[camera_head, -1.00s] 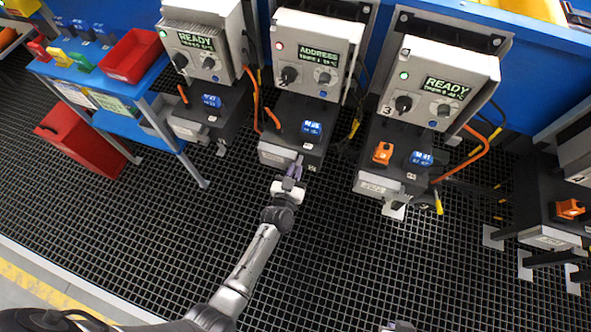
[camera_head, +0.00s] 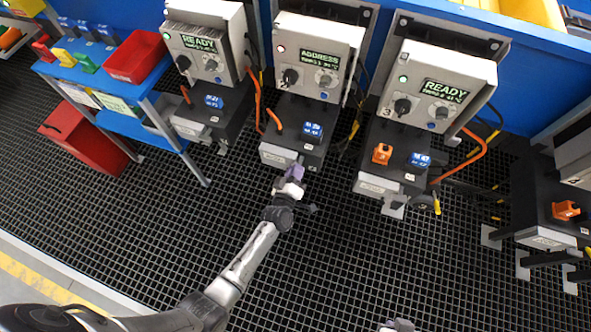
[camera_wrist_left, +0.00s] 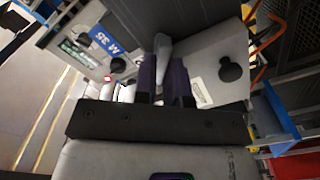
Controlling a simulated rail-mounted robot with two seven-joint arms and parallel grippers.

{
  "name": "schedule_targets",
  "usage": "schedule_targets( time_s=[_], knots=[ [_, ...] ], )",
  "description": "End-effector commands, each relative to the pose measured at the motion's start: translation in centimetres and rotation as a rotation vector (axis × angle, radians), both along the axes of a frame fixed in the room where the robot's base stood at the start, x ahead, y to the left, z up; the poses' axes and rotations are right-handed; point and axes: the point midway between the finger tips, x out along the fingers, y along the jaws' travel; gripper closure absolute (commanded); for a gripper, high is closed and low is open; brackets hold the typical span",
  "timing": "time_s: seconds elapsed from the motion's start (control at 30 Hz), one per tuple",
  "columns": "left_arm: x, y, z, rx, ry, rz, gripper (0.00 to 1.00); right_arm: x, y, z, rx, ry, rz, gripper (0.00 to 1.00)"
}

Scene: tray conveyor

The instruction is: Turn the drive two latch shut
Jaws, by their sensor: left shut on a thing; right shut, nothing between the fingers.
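Drive two (camera_head: 317,58) is the middle grey unit, its screen reading ADDRESS. Its black base (camera_head: 300,132) carries a blue block (camera_head: 313,131). My left gripper (camera_head: 294,173) is at the front lower edge of that base. In the left wrist view, its dark purple fingers (camera_wrist_left: 165,80) are shut on a grey lever, the latch (camera_wrist_left: 163,52). The lever stands roughly upright between the fingertips; its lower part is hidden by them. In the head view the latch is mostly hidden by the gripper. A small part of my right gripper (camera_head: 398,325) shows at the bottom edge.
Drive one (camera_head: 204,45) and drive three (camera_head: 440,85) stand either side, both showing READY. Orange cables hang beside the units. A blue shelf with a red bin (camera_head: 137,57) is at left. The dark grid floor in front is clear.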

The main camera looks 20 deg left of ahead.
Motion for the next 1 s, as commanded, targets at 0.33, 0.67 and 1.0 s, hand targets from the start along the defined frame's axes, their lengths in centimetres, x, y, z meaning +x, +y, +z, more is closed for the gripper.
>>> schedule_targets(
  time_s=[0.33, 0.67, 1.0],
  knots=[
    [0.0, 0.1, -0.2, -0.323, -0.020, -0.001, 1.00, 0.0, 0.0, -0.5, -0.001, 0.000, 0.001, 1.00],
    [0.0, 0.1, -0.4, -0.569, -0.037, -0.001, 1.00, 0.0, -0.3, -1.1, -0.011, 0.000, 0.006, 1.00],
    [0.0, 0.1, -0.4, -0.704, -0.045, 0.000, 1.00, 0.0, -0.3, -1.4, -0.010, 0.001, 0.006, 1.00]
  ],
)
